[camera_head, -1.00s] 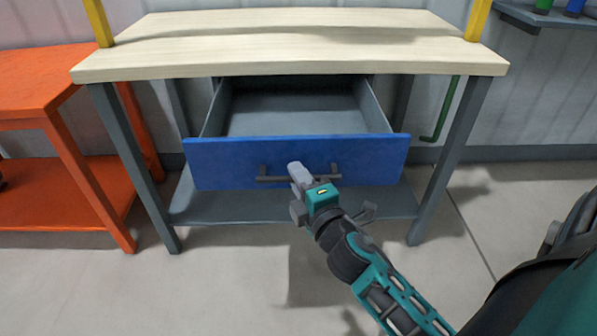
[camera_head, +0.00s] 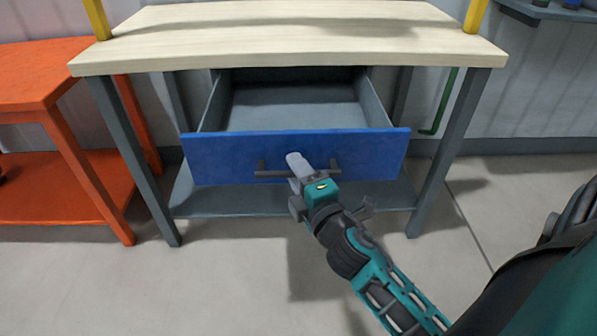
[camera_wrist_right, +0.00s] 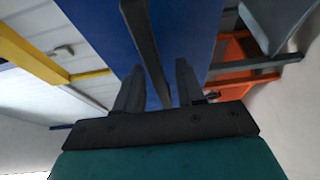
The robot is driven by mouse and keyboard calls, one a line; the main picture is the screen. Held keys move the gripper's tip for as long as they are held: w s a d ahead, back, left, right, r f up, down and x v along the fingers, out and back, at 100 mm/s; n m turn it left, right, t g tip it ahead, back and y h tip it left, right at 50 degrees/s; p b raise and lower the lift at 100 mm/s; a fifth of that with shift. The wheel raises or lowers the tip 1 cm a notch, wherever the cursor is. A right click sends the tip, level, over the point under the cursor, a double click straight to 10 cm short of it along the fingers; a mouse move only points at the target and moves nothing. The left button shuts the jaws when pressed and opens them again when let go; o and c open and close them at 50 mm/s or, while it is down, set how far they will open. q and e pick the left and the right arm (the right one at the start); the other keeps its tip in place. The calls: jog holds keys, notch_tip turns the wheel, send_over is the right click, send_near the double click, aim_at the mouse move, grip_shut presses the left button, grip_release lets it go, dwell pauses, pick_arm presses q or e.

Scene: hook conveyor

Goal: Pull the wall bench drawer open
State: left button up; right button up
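The blue-fronted drawer (camera_head: 220,158) under the wood-topped wall bench (camera_head: 290,50) stands pulled well out, its grey empty inside showing. Its dark bar handle (camera_head: 267,173) is on the front. My right gripper (camera_head: 296,165) is at the handle, one finger showing over the bar. In the right wrist view the fingers (camera_wrist_right: 158,80) stand apart with the handle bar (camera_wrist_right: 146,45) running between them. A blue gap shows between the bar and the right-hand finger. My left gripper is not in view.
An orange table (camera_head: 50,90) stands close at the left. A grey shelf (camera_head: 185,203) lies low under the drawer, between the bench legs. A green bent rod (camera_head: 440,105) is at the wall on the right. The floor in front is clear.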

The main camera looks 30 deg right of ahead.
jog(key=s+a+b, duration=0.2)
jog(key=s+b, duration=0.3)
jog(key=s, duration=0.7)
jog(key=shift+s, duration=0.35)
